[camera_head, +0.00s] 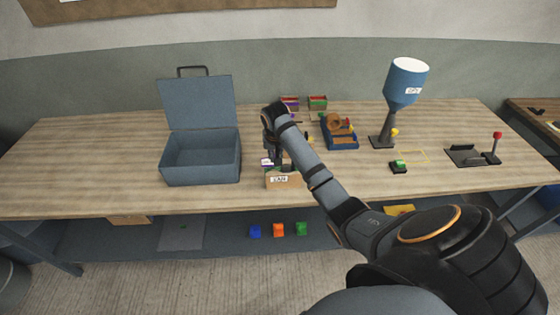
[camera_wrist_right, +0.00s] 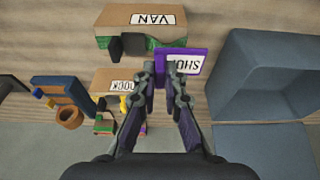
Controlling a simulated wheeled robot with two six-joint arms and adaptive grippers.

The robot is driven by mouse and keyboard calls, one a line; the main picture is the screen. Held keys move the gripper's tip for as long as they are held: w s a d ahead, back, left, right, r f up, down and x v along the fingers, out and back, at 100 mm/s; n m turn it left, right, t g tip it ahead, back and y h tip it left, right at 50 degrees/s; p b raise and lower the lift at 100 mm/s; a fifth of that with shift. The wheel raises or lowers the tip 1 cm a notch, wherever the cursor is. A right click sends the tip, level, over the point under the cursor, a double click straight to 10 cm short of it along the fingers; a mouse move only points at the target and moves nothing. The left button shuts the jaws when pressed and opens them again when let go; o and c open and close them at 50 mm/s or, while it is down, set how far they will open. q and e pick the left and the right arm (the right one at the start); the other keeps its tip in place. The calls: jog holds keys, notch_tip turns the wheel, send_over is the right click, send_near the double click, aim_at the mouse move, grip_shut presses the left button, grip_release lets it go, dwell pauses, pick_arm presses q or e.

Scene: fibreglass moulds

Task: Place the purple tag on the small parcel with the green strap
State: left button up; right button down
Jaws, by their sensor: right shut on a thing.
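My right gripper (camera_head: 268,158) is shut on the purple tag (camera_wrist_right: 202,53), which carries a white label; the tag also shows small in the head view (camera_head: 266,162). The fingertips (camera_wrist_right: 163,78) grip the tag's left part in the wrist view, with the tag beside the VAN parcel (camera_head: 283,181). A small parcel with green on it (camera_head: 317,102) stands at the back of the bench, and it also shows in the wrist view (camera_wrist_right: 104,127). Beside it is a small parcel with purple on it (camera_head: 290,102). My left gripper is not in view.
The open grey-blue case (camera_head: 200,178) stands left of my gripper. A blue tray with a brown roll (camera_head: 338,132) and a blue hopper (camera_head: 405,85) stand to the right. Another labelled parcel (camera_wrist_right: 112,82) lies between the VAN parcel and the small ones. The bench's far left is clear.

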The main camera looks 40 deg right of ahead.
aim_at(279, 170)
jog(key=shift+w+d+f, duration=0.15)
jog(key=shift+d+f, duration=0.15)
jog(key=shift+f, duration=0.2)
jog(key=shift+w+d+f, duration=0.15)
jog(key=shift+d+f, duration=0.15)
jog(key=shift+f, duration=0.15)
jog(key=shift+w+d+f, duration=0.1)
jog(key=shift+d+f, duration=0.05)
jog(key=shift+f, duration=0.1)
jog(key=p+x, duration=0.2)
jog(key=x, duration=0.1)
jog(key=shift+s+f, duration=0.15)
jog(key=shift+s, duration=0.3)
jog(key=shift+f, duration=0.2)
jog(key=shift+f, duration=0.1)
jog(key=shift+f, duration=0.2)
jog(key=c, duration=1.5)
grip_release()
jog(key=shift+s, duration=0.1)
jog(key=shift+o, duration=0.3)
jog(key=shift+f, duration=0.15)
